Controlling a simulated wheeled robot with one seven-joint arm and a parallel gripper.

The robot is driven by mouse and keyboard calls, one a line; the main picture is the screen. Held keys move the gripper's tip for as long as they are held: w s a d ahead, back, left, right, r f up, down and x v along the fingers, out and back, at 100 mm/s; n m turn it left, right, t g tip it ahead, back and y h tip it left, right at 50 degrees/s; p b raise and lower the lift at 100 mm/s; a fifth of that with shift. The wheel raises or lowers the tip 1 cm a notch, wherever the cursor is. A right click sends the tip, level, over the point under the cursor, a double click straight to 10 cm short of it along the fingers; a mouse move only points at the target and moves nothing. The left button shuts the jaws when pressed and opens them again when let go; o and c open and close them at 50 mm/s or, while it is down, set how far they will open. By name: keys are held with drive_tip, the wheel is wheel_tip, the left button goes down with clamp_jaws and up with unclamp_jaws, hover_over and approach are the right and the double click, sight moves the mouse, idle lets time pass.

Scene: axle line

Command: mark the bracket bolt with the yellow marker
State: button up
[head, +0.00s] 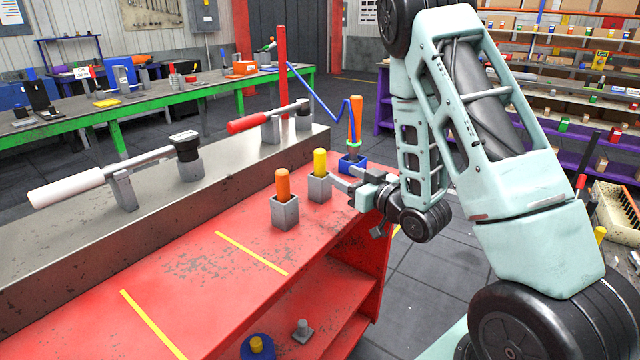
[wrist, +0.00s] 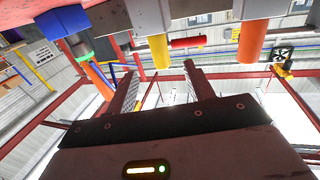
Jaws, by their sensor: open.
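The yellow marker (head: 320,162) stands upright in a grey square holder (head: 320,190) near the right edge of the red bench top. My gripper (head: 340,180) is just right of it, at about holder height, with its fingers pointing towards it. In the wrist view, which looks upside down, the yellow marker (wrist: 160,51) shows between the two spread, empty fingers, beyond their tips. They appear apart from it. I cannot pick out the bracket bolt for certain; a small grey bolt-like piece (head: 302,331) sits on the lower red shelf.
An orange marker (head: 283,184) stands in a grey holder (head: 285,213) in front. A blue holder (head: 352,163) with an orange-and-green tool (head: 355,122) stands close behind my gripper. Toggle clamps with white (head: 66,188) and red (head: 248,123) handles line the grey ledge. The front bench top is clear.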

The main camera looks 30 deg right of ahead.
sight(324, 164)
drive_tip(key=shift+w+f+b, duration=0.2)
drive_tip(key=shift+f+b, duration=0.05)
drive_tip(key=shift+b, duration=0.8)
drive_tip(key=w, duration=0.3)
drive_tip(key=w+p, duration=0.1)
drive_tip(key=shift+w+a+r, duration=0.15)
drive_tip(key=shift+a+r, duration=0.1)
drive_tip(key=shift+r, duration=0.1)
drive_tip(key=shift+w+a+p, duration=0.2)
drive_tip(key=shift+w+p, duration=0.8)
drive_tip(key=shift+w, duration=1.9)
drive_tip(key=c, duration=1.1)
